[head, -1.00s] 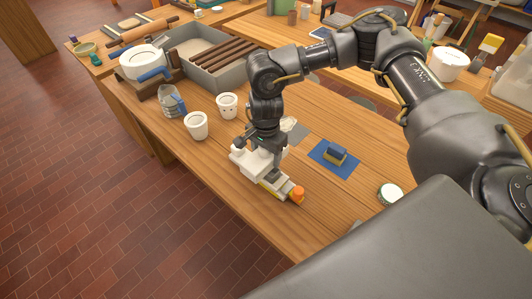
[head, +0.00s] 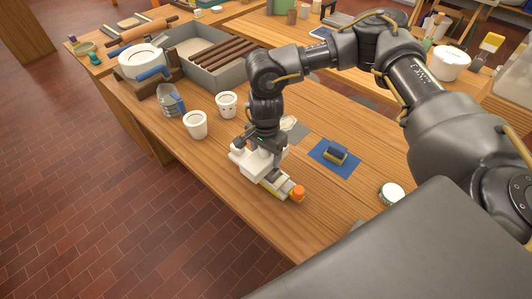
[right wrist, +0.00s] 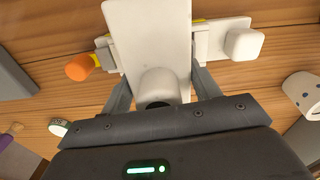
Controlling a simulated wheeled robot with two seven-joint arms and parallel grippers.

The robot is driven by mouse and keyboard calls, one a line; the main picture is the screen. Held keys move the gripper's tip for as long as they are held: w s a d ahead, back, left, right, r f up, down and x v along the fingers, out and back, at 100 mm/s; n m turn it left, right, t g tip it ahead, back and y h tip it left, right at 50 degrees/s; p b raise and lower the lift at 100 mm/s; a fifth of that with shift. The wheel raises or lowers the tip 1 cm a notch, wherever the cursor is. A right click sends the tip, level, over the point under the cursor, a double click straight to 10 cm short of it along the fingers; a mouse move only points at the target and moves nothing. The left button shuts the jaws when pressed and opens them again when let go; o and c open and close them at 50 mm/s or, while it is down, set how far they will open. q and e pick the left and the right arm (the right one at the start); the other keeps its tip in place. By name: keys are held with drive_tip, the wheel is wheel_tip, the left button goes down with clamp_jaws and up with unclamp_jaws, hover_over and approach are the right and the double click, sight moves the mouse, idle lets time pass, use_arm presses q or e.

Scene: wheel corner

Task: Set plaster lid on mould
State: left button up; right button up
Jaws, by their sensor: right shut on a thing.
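My right gripper (head: 263,146) is shut on a white plaster lid (head: 262,164), above the near edge of the table. In the right wrist view, the fingers (right wrist: 160,88) close on the lid's round knob, and the flat white lid (right wrist: 148,35) reaches away from it. Beneath the lid, the pale mould (right wrist: 213,38) shows on both sides, with a white block at its right end. The lid lies across the mould's length and hides its middle. I cannot tell whether they touch. An orange-tipped part (right wrist: 80,67) with some yellow sticks out at the left. My left gripper is not in view.
White cups (head: 196,125) and a jug (head: 171,101) stand left of my gripper. A sponge on a blue mat (head: 334,156) and a round white-topped tin (head: 391,192) lie to the right. A grey tray (head: 215,77) stands behind. The table between mat and tin is clear.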

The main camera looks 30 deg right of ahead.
use_arm(q)
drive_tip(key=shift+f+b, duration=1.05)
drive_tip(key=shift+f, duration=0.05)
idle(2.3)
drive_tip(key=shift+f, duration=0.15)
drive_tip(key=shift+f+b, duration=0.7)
drive_tip(key=shift+b, duration=0.1)
idle(2.3)
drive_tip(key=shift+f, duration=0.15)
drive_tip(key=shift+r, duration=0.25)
idle(1.0)
